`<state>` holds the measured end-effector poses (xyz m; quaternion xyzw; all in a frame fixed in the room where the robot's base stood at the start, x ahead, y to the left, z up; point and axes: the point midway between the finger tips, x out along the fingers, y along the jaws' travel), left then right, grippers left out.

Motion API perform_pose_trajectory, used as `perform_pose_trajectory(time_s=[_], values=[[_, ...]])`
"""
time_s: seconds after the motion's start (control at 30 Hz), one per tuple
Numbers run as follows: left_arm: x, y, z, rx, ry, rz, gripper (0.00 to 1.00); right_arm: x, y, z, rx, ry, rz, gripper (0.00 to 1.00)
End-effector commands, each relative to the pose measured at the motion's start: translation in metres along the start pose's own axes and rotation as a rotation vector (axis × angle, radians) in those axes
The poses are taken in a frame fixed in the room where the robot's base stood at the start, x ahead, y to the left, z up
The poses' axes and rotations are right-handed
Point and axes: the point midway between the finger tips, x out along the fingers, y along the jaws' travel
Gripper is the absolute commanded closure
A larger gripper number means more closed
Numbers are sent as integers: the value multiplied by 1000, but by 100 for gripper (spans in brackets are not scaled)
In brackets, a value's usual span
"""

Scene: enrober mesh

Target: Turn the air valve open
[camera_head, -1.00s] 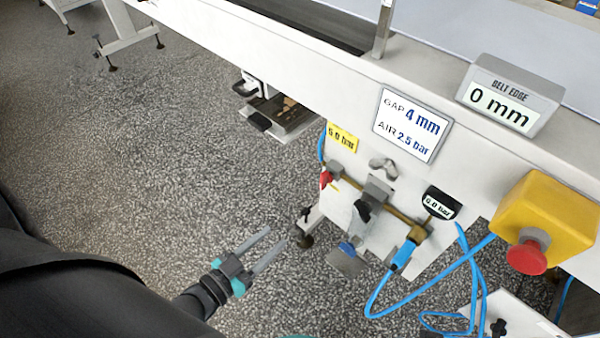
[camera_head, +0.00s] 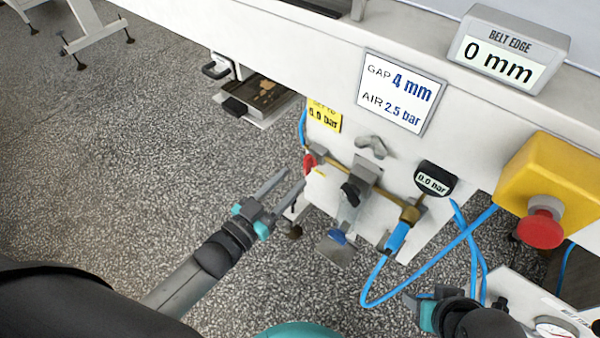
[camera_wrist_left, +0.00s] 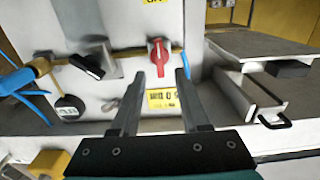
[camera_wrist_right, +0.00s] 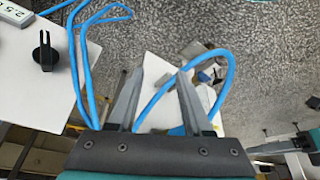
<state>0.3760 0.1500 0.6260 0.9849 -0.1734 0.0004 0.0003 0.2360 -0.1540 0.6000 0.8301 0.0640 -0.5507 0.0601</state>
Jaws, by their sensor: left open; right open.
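The air valve's red handle (camera_head: 310,163) is at the left end of a brass pipe on the white panel. It also shows in the left wrist view (camera_wrist_left: 160,54), upright and just beyond my fingertips. My left gripper (camera_head: 293,178) is open and empty, just short of the handle; in the left wrist view its fingers (camera_wrist_left: 160,76) point at it with a gap between them. A black gauge (camera_head: 433,181) on the pipe reads 0.0 bar. My right gripper (camera_head: 412,298) is open and empty at the lower right, near blue hoses; its fingers also show in the right wrist view (camera_wrist_right: 160,72).
A black knob (camera_head: 350,193) sits on the pipe beside the valve. Blue hose (camera_head: 375,285) loops below the panel. A sign (camera_head: 400,92) reads gap 4 mm, air 2.5 bar. A red stop button (camera_head: 541,229) is at right. A tray (camera_head: 258,100) juts out at left.

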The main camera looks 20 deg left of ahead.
Motion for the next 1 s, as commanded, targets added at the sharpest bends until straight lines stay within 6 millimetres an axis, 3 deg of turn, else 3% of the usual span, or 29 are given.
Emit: perform_pose_trajectory(time_s=[0.13,0.3,0.73,1.0], values=[[21,0,1,1,3,1,55,-13,0,-4,0,23,2,50],[36,0,1,1,1,1,55,-9,-7,-13,-8,98,-17,50],[43,0,0,-1,-1,0,55,-9,-10,-19,-11,135,-26,50],[43,0,0,0,-1,0,84,-9,-10,-19,-11,134,-26,50]])
